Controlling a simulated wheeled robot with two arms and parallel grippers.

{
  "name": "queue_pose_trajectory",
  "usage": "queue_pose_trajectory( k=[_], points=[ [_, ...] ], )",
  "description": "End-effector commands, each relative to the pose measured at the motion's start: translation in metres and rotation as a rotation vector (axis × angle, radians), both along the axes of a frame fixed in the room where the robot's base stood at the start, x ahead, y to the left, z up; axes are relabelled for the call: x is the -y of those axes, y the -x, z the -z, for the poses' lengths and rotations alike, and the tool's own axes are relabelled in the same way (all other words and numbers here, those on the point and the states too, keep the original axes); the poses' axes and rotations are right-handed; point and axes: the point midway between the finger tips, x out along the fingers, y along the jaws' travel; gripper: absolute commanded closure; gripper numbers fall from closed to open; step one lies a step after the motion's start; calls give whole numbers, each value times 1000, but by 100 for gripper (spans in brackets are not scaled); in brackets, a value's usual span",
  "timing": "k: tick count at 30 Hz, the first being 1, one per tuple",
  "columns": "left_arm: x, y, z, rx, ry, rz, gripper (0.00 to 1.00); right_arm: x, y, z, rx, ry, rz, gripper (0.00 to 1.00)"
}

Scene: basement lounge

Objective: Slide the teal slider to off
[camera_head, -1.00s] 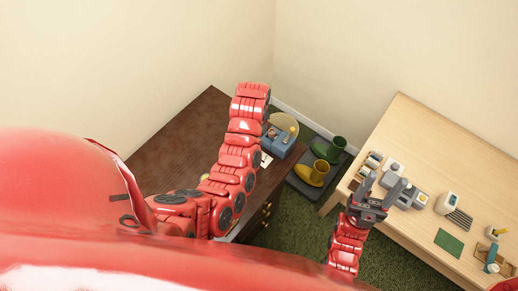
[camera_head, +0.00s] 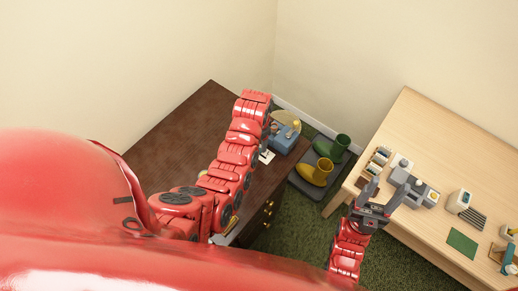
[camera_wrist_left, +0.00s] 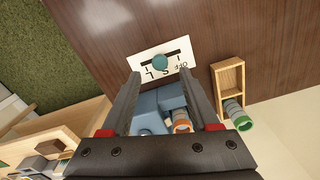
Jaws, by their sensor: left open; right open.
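A teal slider knob (camera_wrist_left: 160,62) sits near the middle of a dark slot on a white plate (camera_wrist_left: 148,49) on the dark wood surface. Dark markings line the plate's near edge, upside down, with what looks like OFF at the right end. The plate also shows partly in the head view (camera_head: 267,157), beside my left arm. My left gripper (camera_wrist_left: 161,75) is open, its fingertips on either side of the knob in the picture; I cannot tell whether they touch anything. My right gripper (camera_head: 372,200) is open and empty by the light wood table's edge.
A blue box (camera_head: 284,139) stands just beyond the plate on the dark desk (camera_head: 190,120). A small wooden tray (camera_wrist_left: 229,78) lies beside the plate in the wrist view.

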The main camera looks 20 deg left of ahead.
Motion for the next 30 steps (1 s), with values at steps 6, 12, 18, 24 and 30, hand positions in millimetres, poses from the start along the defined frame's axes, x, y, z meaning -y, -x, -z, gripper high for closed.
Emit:
queue_pose_trajectory(
  k=[6,12,18,24,30],
  points=[
    [0,1,25,-4,0,0,38,0,0,-14,0,0,0,44],
    [0,0,39,1,1,0,38,0,0,-17,0,0,0,44],
    [0,-1,44,4,1,0,38,0,0,-18,0,0,0,44],
    [0,-1,44,4,1,0,38,0,0,-17,0,0,0,44],
    [0,0,44,4,0,0,74,0,0,-17,0,0,0,44]
  ],
)
